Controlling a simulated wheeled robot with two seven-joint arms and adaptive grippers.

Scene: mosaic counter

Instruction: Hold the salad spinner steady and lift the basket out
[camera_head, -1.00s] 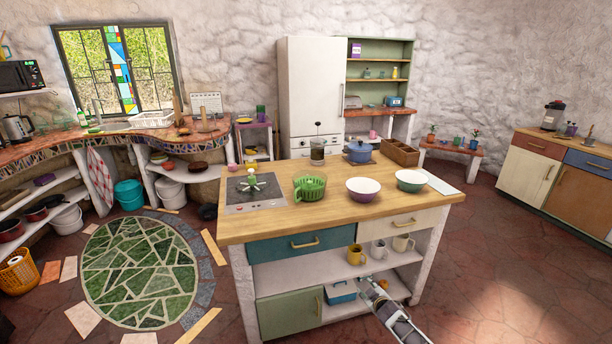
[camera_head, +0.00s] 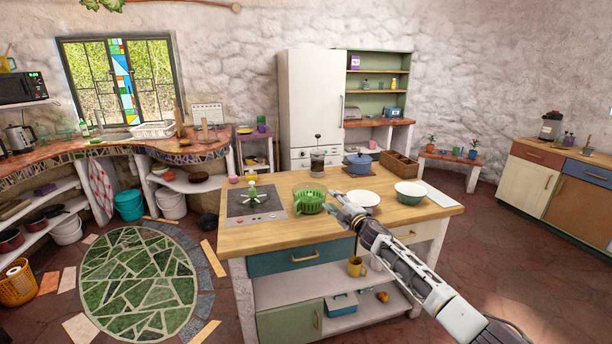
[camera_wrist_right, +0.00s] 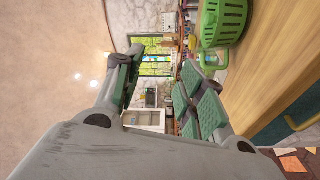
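The green salad spinner (camera_head: 309,203) stands on the wooden island top, left of the bowls. Its slotted green side also shows in the right wrist view (camera_wrist_right: 222,22). I cannot tell the basket apart from its outer bowl. My left gripper is not in view.
A white bowl (camera_head: 364,198) and a green bowl (camera_head: 409,192) stand right of the spinner. A stove plate (camera_head: 250,207) lies left of it. Behind are a blue pot (camera_head: 358,163), a glass press (camera_head: 317,165) and a wooden crate (camera_head: 399,164). The island's front strip is clear.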

